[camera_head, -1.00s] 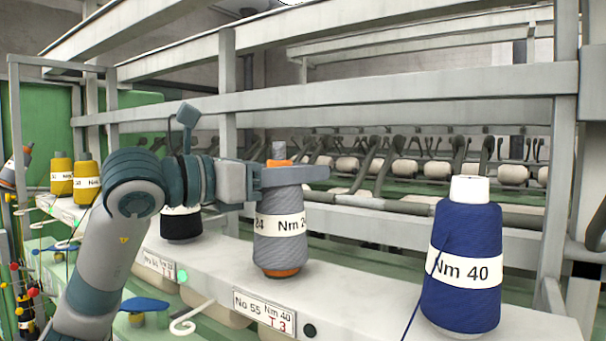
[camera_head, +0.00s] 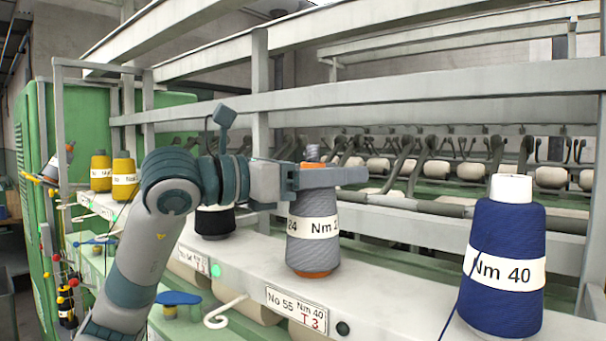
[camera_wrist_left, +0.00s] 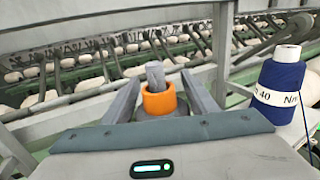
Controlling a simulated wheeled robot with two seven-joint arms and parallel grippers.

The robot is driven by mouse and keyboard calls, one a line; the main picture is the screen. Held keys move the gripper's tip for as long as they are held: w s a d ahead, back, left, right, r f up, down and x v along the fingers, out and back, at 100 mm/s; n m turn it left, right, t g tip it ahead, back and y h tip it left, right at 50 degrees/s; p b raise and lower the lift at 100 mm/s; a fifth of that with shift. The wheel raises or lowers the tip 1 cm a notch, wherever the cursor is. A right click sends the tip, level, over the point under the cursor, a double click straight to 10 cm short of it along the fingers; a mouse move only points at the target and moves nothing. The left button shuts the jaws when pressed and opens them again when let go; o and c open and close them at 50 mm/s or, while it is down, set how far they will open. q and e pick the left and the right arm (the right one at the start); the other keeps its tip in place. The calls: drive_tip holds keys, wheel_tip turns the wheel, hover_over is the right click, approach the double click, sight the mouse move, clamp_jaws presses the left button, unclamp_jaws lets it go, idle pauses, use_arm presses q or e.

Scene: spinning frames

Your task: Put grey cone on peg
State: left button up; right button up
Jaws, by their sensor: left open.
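The grey cone (camera_head: 313,252) stands upright on the white ledge, with an orange tube end at its bottom and a paper band reading "Nm 2…". A grey peg tip (camera_head: 313,153) sticks up out of its orange top, so the cone is around the peg. My left gripper (camera_head: 335,178) is level with the cone's top. In the left wrist view its two fingers stand apart, one on each side of the orange top (camera_wrist_left: 160,101) and the peg tip (camera_wrist_left: 155,74), with gaps visible. My right gripper is not in view.
A blue cone (camera_head: 503,265) stands to the right on the ledge. A black cone (camera_head: 215,222) stands to the left, partly behind my arm, and yellow cones (camera_head: 125,183) stand further left. Grey frame beams (camera_head: 400,95) run above and behind. A label plate (camera_head: 296,308) is on the ledge front.

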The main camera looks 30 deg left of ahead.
use_arm(q)
drive_tip(key=shift+s+a+f+b, duration=0.1)
drive_tip(key=shift+s+a+b, duration=0.2)
drive_tip(key=shift+s, duration=0.1)
drive_tip(key=b+v, duration=0.6)
drive_tip(key=v, duration=1)
drive_tip(key=shift+s+b, duration=0.2)
drive_tip(key=shift+b, duration=0.1)
drive_tip(key=shift+a, duration=0.1)
